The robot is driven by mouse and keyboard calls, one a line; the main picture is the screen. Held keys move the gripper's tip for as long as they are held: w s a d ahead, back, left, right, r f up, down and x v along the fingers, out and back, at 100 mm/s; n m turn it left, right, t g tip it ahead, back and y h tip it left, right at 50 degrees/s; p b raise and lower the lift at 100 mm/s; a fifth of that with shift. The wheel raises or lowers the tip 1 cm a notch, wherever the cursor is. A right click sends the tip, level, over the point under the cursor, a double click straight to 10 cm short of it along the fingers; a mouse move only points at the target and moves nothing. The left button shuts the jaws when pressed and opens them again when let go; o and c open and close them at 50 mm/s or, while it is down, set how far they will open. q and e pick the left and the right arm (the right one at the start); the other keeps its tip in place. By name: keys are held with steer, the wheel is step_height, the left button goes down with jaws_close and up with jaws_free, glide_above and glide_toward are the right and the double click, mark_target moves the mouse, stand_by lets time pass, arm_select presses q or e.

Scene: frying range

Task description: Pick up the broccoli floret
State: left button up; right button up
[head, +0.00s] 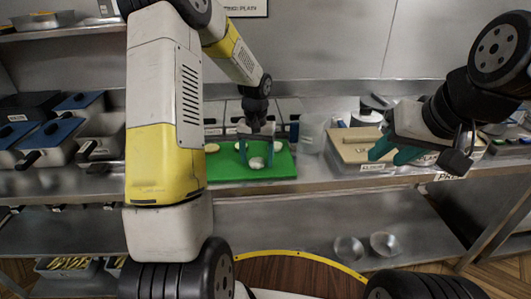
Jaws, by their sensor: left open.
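My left gripper (256,161) points down over the green cutting board (220,171), its two fingers apart. A small pale, whitish-green piece (257,163) lies on the board between or just behind the fingertips. It may be the broccoli floret, but it is too small to tell, and I cannot tell whether the fingers touch it. My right gripper (387,157) is at the right near the lidded box, its teal fingers apart with nothing seen between them.
A pale yellow round piece (211,148) lies at the board's back left. A clear container (313,133) stands right of the board, beside a wooden-lidded box (352,150). Blue-lidded pans (50,133) fill the left counter. Two bowls (384,244) sit on the lower shelf.

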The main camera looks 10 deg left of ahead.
arm_select(q)
steer(key=c, duration=1.1)
steer(key=shift+o, duration=0.2)
steer(key=shift+r, duration=0.1)
